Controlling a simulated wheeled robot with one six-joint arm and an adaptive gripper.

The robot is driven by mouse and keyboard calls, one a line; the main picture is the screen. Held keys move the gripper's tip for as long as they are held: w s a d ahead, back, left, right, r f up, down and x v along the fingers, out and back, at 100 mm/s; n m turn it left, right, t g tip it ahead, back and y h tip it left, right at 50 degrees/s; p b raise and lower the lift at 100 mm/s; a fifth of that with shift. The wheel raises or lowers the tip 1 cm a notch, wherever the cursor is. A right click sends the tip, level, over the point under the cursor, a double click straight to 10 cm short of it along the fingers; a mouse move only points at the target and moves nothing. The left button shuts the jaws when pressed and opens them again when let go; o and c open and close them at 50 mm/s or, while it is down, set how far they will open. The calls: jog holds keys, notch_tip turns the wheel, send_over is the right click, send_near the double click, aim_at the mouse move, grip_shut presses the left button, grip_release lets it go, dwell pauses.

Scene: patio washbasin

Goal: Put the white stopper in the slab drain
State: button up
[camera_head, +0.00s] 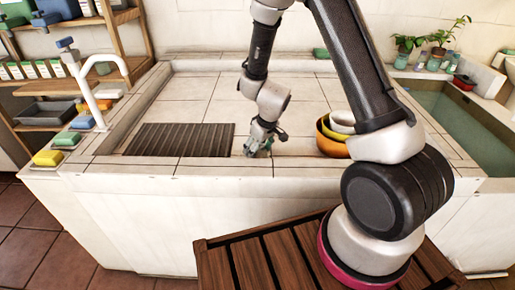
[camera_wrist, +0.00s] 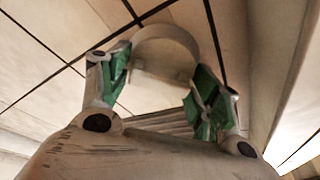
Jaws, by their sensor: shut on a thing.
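The white stopper (camera_wrist: 165,48) is a pale round piece between my gripper's fingertips in the wrist view. My gripper (camera_wrist: 160,72) has green-padded fingers and is shut on it. In the head view my gripper (camera_head: 260,146) points down, low over the front of the tiled slab (camera_head: 205,95), just right of a dark ribbed mat (camera_head: 180,139). The stopper is too small and covered to make out there. I cannot make out the drain opening in either view.
Nested bowls (camera_head: 330,145) stand to the right of my gripper. A white tap (camera_head: 95,85) and a yellow sponge (camera_head: 48,158) are at the left edge. A water-filled basin (camera_head: 465,120) lies at the right. The slab behind my gripper is clear.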

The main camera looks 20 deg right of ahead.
aim_at(264, 156)
jog(key=shift+f, duration=0.45)
jog(key=o, duration=0.7)
jog(key=v, duration=1.1)
dwell(0.3)
dwell(0.4)
